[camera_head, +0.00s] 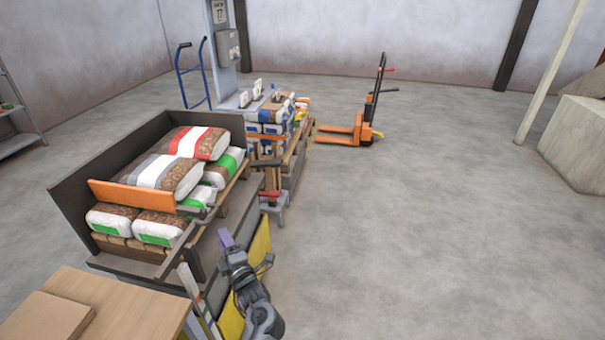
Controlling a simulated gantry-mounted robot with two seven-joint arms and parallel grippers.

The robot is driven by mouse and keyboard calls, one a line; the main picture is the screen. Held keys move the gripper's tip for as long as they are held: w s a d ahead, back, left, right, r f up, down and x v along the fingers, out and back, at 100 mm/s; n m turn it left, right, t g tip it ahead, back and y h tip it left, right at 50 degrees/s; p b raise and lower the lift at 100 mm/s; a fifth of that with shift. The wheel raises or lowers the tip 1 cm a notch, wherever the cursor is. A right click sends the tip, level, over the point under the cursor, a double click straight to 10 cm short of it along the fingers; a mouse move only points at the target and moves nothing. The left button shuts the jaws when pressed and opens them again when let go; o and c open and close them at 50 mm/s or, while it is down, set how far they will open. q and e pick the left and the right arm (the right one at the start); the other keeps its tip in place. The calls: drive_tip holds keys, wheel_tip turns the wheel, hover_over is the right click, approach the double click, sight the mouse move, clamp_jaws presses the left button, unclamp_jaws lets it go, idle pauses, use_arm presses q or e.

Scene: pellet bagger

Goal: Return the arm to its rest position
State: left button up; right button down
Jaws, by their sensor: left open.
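My left gripper (227,240) shows at the lower middle, with purple fingertips on a dark grey wrist. My left arm (256,305) reaches up from the bottom edge. The gripper is open, and I see nothing held between its fingers. It is in front of the near right corner of the dark bin that holds pellet bags, beside a yellow panel (258,250). From this angle I cannot tell whether it touches anything. My right gripper is not in view.
A wooden table (130,305) is at the lower left. A bagging stand, blue hand truck (190,70) and orange pallet jack (345,130) stand behind.

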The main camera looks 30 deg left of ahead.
use_arm(q)
drive_tip(key=s+f+m+t+h+p, duration=0.25)
drive_tip(key=s+f+m, duration=0.2)
drive_tip(key=s, duration=0.45)
drive_tip(key=s+d+m+h+p, duration=0.2)
drive_tip(key=s+d+m+h, duration=0.3)
drive_tip(key=d+m, duration=0.4)
drive_tip(key=s+d+m+h+p, duration=0.25)
drive_tip(key=d+m+h, duration=0.45)
drive_tip(key=d, duration=0.4)
drive_tip(key=s+d+r+m+g+h, duration=0.25)
drive_tip(key=s+d+m+g, duration=0.45)
drive_tip(key=s+m, duration=0.35)
wheel_tip(320, 180, up, 37)
drive_tip(key=p, duration=3.8)
drive_tip(key=shift+s+r+g+h, duration=0.2)
drive_tip(key=shift+s+g+h, duration=0.1)
drive_tip(key=shift+s+g, duration=0.1)
